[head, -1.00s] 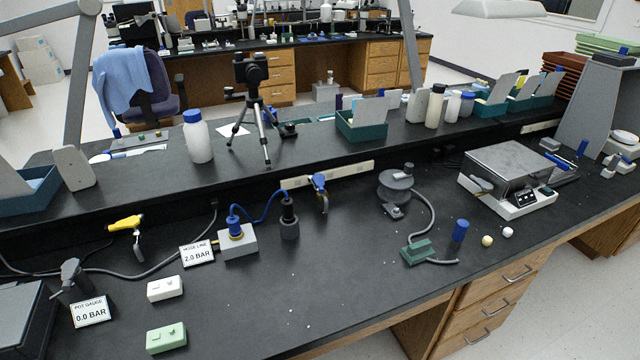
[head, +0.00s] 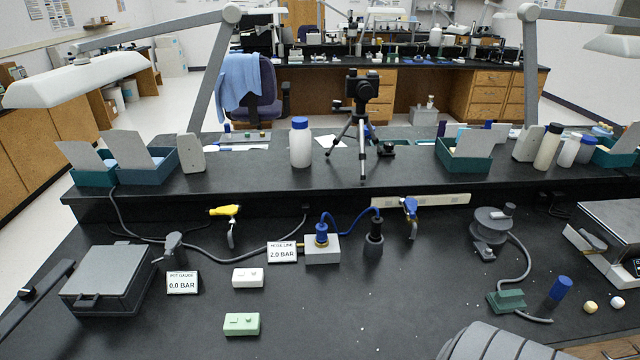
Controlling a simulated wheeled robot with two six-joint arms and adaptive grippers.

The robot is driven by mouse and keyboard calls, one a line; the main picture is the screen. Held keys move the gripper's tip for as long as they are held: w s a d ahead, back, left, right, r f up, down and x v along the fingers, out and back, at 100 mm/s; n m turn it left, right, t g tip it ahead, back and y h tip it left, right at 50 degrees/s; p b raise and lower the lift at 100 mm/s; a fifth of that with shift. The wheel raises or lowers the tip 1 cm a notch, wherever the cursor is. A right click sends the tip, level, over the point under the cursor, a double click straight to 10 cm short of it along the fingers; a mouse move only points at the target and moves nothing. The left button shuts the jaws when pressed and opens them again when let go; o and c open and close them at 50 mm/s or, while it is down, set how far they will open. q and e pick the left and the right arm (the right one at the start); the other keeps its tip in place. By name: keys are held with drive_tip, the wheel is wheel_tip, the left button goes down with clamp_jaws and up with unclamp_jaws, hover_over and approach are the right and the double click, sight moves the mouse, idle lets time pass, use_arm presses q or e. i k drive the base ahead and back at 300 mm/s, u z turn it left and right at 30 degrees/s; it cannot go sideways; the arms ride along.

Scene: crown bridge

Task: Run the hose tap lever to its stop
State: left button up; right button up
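Two taps with coloured levers stand at the bench's back upstand in the head view. The yellow lever (head: 225,211) lies nearly level, pointing left, above a grey spout. The blue lever (head: 410,207) is on a tap at the right, by the pale strip; its exact angle is too small to tell. A blue hose (head: 345,217) runs from a grey block (head: 322,250) towards a dark cylinder (head: 374,238) near the blue tap. A card (head: 282,252) reads "HOSE LINE 2.0 BAR". No label here says which lever is the hose tap. Neither gripper is in view.
A card (head: 182,283) reads "POT GAUGE 0.0 BAR", beside a dark lidded box (head: 105,280). White (head: 248,278) and green (head: 241,324) switch boxes sit in front. A grey hose and a round grey stand (head: 492,226) are at right. The bench's front middle is clear.

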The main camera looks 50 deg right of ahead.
sight(411, 204)
drive_tip(key=u, duration=0.45)
drive_tip(key=k, duration=0.8)
drive_tip(key=z, duration=1.15)
